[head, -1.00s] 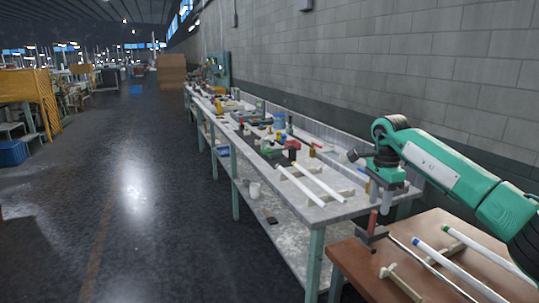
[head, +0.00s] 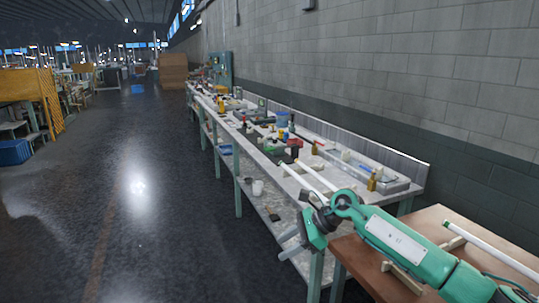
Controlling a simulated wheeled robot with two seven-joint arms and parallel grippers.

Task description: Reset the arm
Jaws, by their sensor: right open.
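My right arm comes in from the lower right and lies across the brown table. Its gripper (head: 288,244) is open, empty and pointing left, in front of the long bench near the brown table's left corner. My arm hides much of the table and whatever else lies there. My left gripper is not in view.
The long bench (head: 273,177) runs along the wall with several tools and bottles. Two white tubes (head: 318,177) lie on its near end. A blue box (head: 14,152) stands far left. The floor (head: 140,220) on the left is clear.

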